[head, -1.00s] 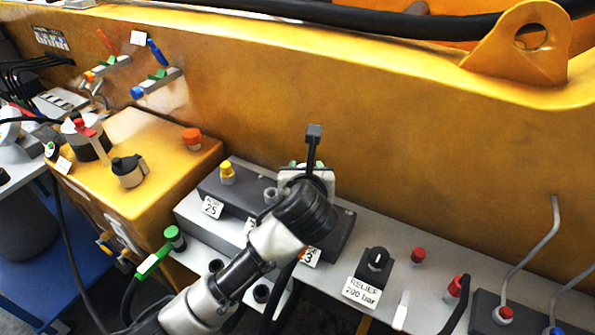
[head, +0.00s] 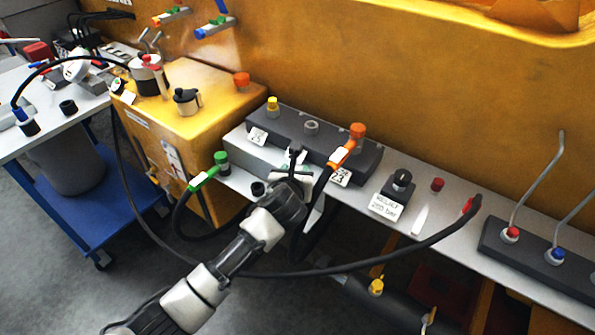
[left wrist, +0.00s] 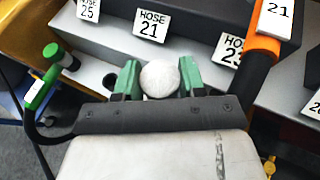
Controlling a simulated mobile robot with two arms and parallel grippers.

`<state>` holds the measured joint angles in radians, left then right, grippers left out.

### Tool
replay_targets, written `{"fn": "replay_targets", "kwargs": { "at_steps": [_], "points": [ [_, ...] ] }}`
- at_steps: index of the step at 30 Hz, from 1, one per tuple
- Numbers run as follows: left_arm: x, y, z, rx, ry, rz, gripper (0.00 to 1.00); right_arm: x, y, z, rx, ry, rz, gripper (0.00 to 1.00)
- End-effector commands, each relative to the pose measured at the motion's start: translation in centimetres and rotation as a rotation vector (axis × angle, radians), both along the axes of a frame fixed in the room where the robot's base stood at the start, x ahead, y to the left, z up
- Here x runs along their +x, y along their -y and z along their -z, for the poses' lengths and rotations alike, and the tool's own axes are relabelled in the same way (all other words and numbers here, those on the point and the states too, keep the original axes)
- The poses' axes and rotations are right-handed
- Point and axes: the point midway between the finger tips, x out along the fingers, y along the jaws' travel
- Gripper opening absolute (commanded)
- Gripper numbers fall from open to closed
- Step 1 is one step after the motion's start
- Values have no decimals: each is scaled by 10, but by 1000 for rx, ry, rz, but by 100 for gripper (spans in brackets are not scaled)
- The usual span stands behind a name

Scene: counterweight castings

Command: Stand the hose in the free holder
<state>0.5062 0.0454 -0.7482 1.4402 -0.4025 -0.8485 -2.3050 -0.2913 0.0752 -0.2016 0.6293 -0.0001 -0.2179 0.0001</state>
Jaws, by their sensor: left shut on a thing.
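The orange-ended hose (head: 357,131) stands at the right end of the dark holder block (head: 290,127), behind the plate reading 23. Its orange sleeve (left wrist: 266,38) carries a tag reading 21. The middle holder (head: 311,127), behind the HOSE 21 plate (left wrist: 151,24), is an empty ring. A yellow-topped fitting (head: 272,104) is at the 25 end. My left gripper (head: 293,160) is in front of the block, left of the orange hose. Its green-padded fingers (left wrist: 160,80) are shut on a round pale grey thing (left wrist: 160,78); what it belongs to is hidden. My right gripper is out of view.
A green-ended hose (head: 221,160) stands left of the gripper. A black hose (head: 400,257) loops across in front of the bench. The RELIEF knob (head: 402,178) and bent grey levers (head: 523,190) are at right. A blue trolley (head: 95,210) is at left.

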Motion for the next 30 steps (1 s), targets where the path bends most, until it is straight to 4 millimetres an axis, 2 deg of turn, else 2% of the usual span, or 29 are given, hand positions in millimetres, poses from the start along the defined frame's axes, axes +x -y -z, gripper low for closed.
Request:
{"fn": "replay_targets", "kwargs": {
  "at_steps": [5, 11, 12, 21, 30],
  "points": [
    [0, 0, -2, 0, 2, 0, 5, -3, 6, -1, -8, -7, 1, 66],
    [0, 0, -5, 2, 1, 2, 5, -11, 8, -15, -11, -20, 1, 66],
    [0, 0, 6, 1, 0, 1, 5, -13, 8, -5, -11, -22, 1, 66],
    [0, 0, 36, 0, 2, 1, 5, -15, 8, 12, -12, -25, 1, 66],
    [0, 0, 54, 1, 2, 0, 5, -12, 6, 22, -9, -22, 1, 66]
  ]
}}
